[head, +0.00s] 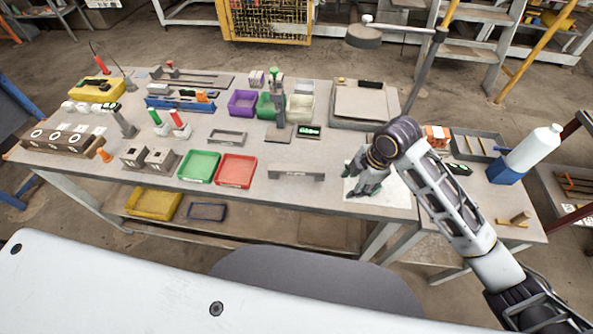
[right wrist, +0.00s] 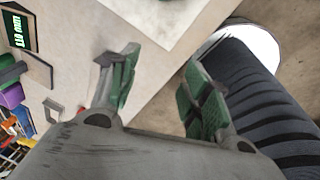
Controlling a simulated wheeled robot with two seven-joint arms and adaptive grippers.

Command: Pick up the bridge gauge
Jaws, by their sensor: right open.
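The bridge gauge appears to be the grey bridge-shaped block (head: 296,172) near the front edge of the table, right of the red tray. My right gripper (head: 362,188) is over the pale sheet to the right of this block, apart from it. In the right wrist view, its green-padded fingers (right wrist: 160,90) are spread with nothing between them. A small grey framed piece (right wrist: 52,110) shows at left there; I cannot tell for certain whether it is the gauge. My left gripper is not in view.
The red tray (head: 236,170) and green tray (head: 199,166) stand left of the block. A small display (head: 309,131) and dark tile (head: 279,135) lie behind it. A pole-mounted lamp (head: 415,75) rises at the back right. The tabletop close around the block is clear.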

